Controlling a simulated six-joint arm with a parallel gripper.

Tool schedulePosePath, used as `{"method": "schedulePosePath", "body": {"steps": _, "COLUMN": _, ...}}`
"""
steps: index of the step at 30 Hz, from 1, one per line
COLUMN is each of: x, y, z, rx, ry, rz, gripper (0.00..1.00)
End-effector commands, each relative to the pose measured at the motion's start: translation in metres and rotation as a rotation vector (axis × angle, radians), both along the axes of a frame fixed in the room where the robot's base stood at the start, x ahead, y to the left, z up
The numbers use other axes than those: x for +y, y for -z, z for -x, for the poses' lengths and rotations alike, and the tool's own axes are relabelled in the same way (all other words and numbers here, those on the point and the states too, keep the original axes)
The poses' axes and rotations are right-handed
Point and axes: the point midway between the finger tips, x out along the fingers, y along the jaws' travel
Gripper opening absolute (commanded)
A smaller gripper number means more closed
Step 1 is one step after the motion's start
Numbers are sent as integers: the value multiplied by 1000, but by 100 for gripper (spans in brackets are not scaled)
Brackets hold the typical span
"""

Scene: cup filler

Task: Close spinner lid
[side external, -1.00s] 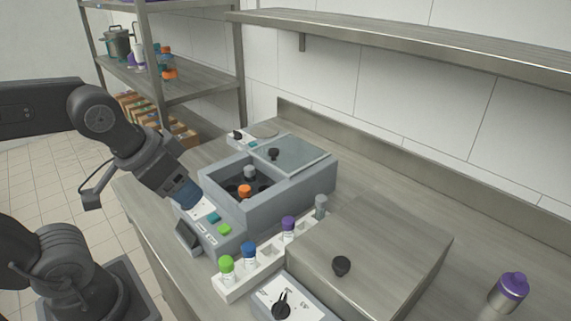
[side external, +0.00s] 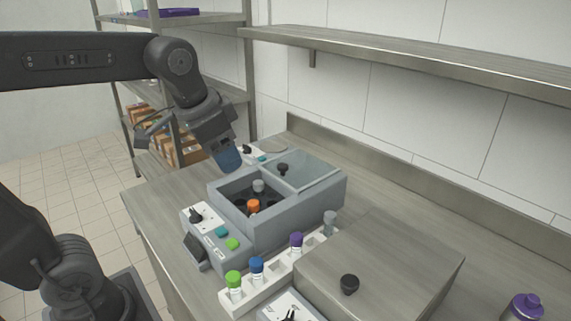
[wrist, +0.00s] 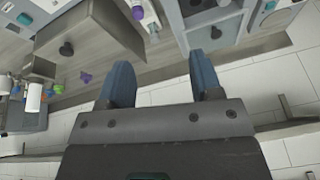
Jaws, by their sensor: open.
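The spinner is a grey box (side external: 290,212) on the bench in the side external view. Its well is uncovered and holds an orange-capped tube (side external: 253,206) and a grey-capped tube (side external: 258,186). Its clear lid (side external: 310,172), with a black knob (side external: 282,168), lies flat over the back right part of the box, beside the well. My gripper (side external: 229,164) is above the back left side of the spinner, short of the lid knob and apart from it. In the wrist view its blue fingers (wrist: 161,70) are spread with nothing between them.
A white rack (side external: 262,284) with several capped tubes stands in front of the spinner. A large box with a black knob (side external: 349,284) is at the right. A purple-capped bottle (side external: 524,306) stands farther right. A metal shelf (side external: 420,55) runs along the wall above.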

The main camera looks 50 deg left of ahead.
Motion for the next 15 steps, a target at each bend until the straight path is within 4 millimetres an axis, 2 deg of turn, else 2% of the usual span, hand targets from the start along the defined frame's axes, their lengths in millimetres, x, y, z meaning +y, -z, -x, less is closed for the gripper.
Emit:
{"method": "schedulePosePath", "body": {"steps": 1, "x": 7, "y": -6, "z": -22, "rx": 34, "ry": 33, "rz": -16, "gripper": 59}}
{"method": "schedulePosePath", "body": {"steps": 7, "x": 34, "y": -20, "z": -98, "rx": 149, "ry": 201, "rz": -68, "gripper": 59}}
{"method": "schedulePosePath", "body": {"steps": 11, "x": 56, "y": -16, "z": -145, "rx": 222, "ry": 312, "rz": -86, "gripper": 59}}
{"method": "schedulePosePath", "body": {"steps": 15, "x": 81, "y": -1, "z": -188, "rx": 291, "ry": 429, "rz": -91, "gripper": 59}}
